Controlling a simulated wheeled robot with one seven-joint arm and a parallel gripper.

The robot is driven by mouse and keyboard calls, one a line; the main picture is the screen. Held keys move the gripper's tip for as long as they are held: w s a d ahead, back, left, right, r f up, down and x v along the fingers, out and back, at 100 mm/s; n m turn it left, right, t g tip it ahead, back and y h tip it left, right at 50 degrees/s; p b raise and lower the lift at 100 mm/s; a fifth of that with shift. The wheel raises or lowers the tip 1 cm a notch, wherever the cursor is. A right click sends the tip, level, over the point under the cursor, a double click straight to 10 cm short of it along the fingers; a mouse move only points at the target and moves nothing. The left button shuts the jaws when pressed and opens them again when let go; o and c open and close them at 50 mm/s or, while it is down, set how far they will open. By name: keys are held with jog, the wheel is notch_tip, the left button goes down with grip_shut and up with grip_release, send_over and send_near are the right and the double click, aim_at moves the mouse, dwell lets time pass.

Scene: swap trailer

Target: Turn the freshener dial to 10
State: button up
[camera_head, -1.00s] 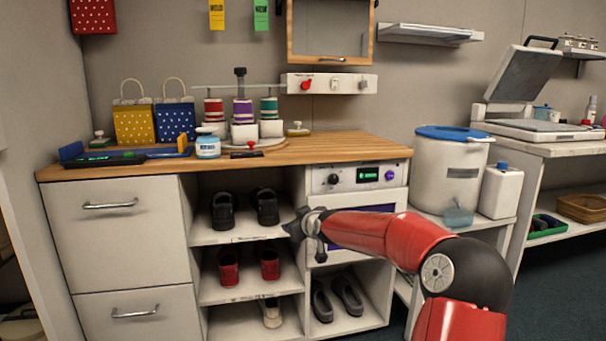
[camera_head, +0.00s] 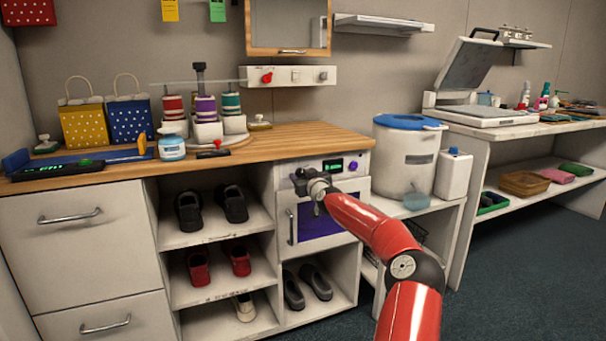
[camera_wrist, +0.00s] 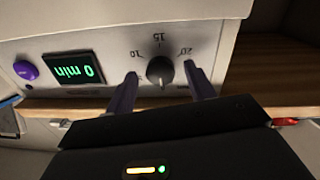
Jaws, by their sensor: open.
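The freshener dial (camera_wrist: 160,70) is a small dark grey knob on a white front panel (camera_wrist: 105,42). Marks 10, 15 and 20 show around it; I cannot tell where it points. A green display (camera_wrist: 80,70) beside it reads 0 min. My gripper (camera_wrist: 161,78) is open, its two purple fingers on either side of the dial with gaps to it. In the head view my gripper (camera_head: 307,184) is in front of the panel's left part and hides the dial. The display (camera_head: 333,166) and purple button (camera_head: 353,166) show to its right.
Shoe shelves (camera_head: 210,236) are to the left, a white bin (camera_head: 405,160) to the right.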

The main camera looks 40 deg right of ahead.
jog(key=shift+w, duration=0.25)
jog(key=c, duration=1)
jog(key=shift+f, duration=0.1)
